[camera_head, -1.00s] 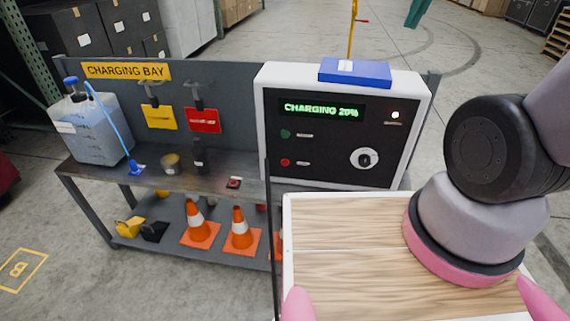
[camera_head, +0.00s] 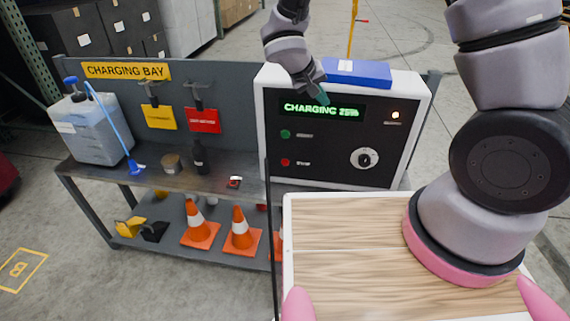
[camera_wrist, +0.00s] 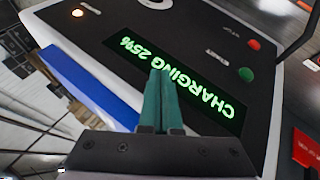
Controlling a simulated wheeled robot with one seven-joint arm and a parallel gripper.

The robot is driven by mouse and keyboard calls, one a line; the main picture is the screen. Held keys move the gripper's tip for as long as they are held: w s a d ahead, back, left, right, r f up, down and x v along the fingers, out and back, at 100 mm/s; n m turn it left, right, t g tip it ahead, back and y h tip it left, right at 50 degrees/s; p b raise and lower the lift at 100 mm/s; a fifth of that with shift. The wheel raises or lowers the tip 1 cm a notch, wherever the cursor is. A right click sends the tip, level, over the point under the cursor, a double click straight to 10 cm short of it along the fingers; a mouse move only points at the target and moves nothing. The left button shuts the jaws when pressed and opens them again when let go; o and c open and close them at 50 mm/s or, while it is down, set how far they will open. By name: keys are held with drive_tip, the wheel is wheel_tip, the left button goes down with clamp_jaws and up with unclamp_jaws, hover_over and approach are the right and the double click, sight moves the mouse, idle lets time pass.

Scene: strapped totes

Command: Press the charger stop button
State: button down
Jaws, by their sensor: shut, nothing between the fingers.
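The charger (camera_head: 310,160) is a box with a white frame and black front, standing at the right of the bench. Its display (camera_head: 335,110) is lit green and reads CHARGING with a percentage of about 25. Below the display are a green button (camera_head: 285,134) and, lower, the red stop button (camera_head: 285,162). In the wrist view the red button (camera_wrist: 253,44) is at upper right and the green button (camera_wrist: 246,74) below it. My gripper (camera_head: 322,98) is shut and empty, with its green fingertips in front of the display's top edge, above both buttons. The fingers (camera_wrist: 160,100) also overlap the display in the wrist view.
A round knob (camera_head: 364,159) and a lit lamp (camera_head: 395,115) are on the charger's right side. A blue box (camera_head: 357,73) lies on top. On the bench (camera_head: 150,178) are a jug (camera_head: 92,135), a dark bottle (camera_head: 198,158) and a small red-buttoned item (camera_head: 234,182).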

drive_tip(key=s+a+f+n+t, duration=0.1)
drive_tip(key=a+f+n, duration=0.1)
drive_tip(key=a+f, duration=0.35)
drive_tip(key=s+a+f+n+t, duration=0.1)
drive_tip(key=a+f+n, duration=0.15)
drive_tip(key=f, duration=0.55)
drive_tip(key=n+t+y, duration=0.1)
drive_tip(key=n+y, duration=0.2)
approach(285, 163)
drive_tip(key=s+f, duration=0.6)
drive_tip(key=shift+s+a+f+m, duration=0.1)
drive_tip(key=shift+s+a+m, duration=0.05)
drive_tip(key=shift+s+m, duration=0.1)
drive_tip(key=shift+w, duration=0.1)
drive_tip(key=w+d, duration=0.1)
drive_tip(key=w, duration=0.7)
drive_tip(key=shift+w+d, duration=0.25)
drive_tip(key=shift+w, duration=0.1)
drive_tip(key=shift+w, duration=0.4)
